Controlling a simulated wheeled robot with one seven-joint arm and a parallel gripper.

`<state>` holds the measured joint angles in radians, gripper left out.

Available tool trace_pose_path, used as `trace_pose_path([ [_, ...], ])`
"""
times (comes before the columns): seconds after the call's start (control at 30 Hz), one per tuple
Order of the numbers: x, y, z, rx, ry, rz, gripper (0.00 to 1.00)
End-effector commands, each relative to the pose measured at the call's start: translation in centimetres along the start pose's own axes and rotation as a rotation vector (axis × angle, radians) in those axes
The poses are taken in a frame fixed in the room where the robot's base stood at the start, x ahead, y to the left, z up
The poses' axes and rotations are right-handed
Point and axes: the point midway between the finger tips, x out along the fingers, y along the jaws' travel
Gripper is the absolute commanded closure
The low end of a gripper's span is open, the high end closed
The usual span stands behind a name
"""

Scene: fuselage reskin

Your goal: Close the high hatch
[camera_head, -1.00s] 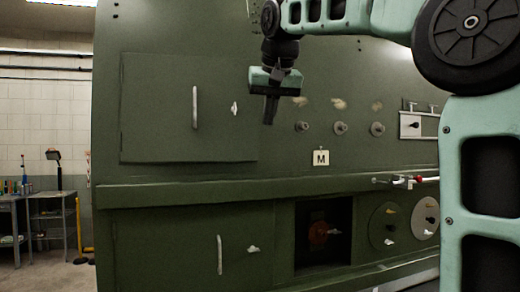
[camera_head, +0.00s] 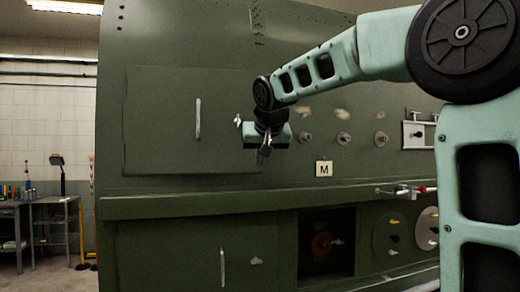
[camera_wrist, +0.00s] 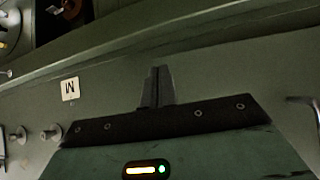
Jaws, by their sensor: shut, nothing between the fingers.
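The high hatch (camera_head: 160,130) is a square green panel at the upper left of the green fuselage wall in the head view. It looks flush with the wall. My gripper (camera_head: 264,158) is in front of the wall, below and right of the latch, pointing down. Its fingers are together and empty, also in the wrist view (camera_wrist: 157,75). At the right edge of the wrist view is part of a metal bar (camera_wrist: 303,100), perhaps the handle.
A ledge (camera_head: 190,203) runs along the wall below the hatch. Several round knobs (camera_head: 343,138) and an M plate (camera_head: 324,169) are right of my gripper. Below the ledge are a lower hatch (camera_head: 180,260) with a handle and a dark open recess (camera_head: 327,265).

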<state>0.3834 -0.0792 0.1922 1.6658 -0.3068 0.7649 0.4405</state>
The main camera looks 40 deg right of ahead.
Motion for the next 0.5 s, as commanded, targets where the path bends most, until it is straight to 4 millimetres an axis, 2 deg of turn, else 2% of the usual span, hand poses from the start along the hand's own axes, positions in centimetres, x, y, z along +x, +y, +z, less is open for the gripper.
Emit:
trace_pose_path([
  [0.13,0.8,0.0,-1.0,-0.001,-0.001,0.0,1.0],
  [0.5,1.2,0.0,-1.1,-0.001,0.0,-0.001,1.0],
])
